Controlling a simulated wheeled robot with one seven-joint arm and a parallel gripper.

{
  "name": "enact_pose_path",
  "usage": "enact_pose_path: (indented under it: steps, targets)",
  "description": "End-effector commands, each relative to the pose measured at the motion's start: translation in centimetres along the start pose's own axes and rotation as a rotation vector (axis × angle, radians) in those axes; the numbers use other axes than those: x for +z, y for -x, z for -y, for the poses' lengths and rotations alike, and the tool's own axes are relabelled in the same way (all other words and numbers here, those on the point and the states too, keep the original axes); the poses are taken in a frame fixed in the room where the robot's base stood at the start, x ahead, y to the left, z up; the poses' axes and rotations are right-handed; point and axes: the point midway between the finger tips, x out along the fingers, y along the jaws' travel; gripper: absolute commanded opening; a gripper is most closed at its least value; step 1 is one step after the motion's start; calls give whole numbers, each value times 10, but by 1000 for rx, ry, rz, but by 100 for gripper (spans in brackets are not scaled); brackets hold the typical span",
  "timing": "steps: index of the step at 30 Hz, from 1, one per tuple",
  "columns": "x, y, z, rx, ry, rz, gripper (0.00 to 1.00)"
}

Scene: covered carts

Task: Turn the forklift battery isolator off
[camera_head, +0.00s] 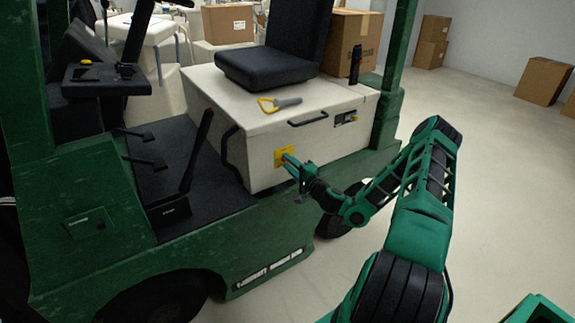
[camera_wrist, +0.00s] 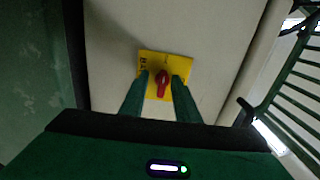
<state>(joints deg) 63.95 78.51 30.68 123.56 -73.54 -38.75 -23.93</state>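The battery isolator is a red knob (camera_wrist: 162,78) on a yellow plate (camera_wrist: 147,66) fixed to the side of the white seat box. The yellow plate also shows in the head view (camera_head: 280,157), where my gripper largely hides the knob. My gripper (camera_head: 289,160) reaches in from the right at the plate. In the wrist view its two green fingers (camera_wrist: 162,84) stand apart, one on each side of the red knob, with a gap seen on both sides. I cannot tell if either finger touches the knob.
The green forklift (camera_head: 225,255) carries the white seat box (camera_head: 228,103) and a black seat (camera_head: 262,68). A yellow-and-grey tool (camera_head: 280,103) lies on the box top. Cardboard boxes (camera_head: 543,82) stand behind.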

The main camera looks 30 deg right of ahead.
Motion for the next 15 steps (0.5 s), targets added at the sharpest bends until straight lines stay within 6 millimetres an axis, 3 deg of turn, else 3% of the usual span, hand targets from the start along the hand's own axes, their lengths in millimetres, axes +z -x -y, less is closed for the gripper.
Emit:
enact_pose_path:
  steps: [9,15]
  targets:
    - [-1,2,2,-4,-2,-2,28]
    - [-2,26,1,-2,-5,-3,28]
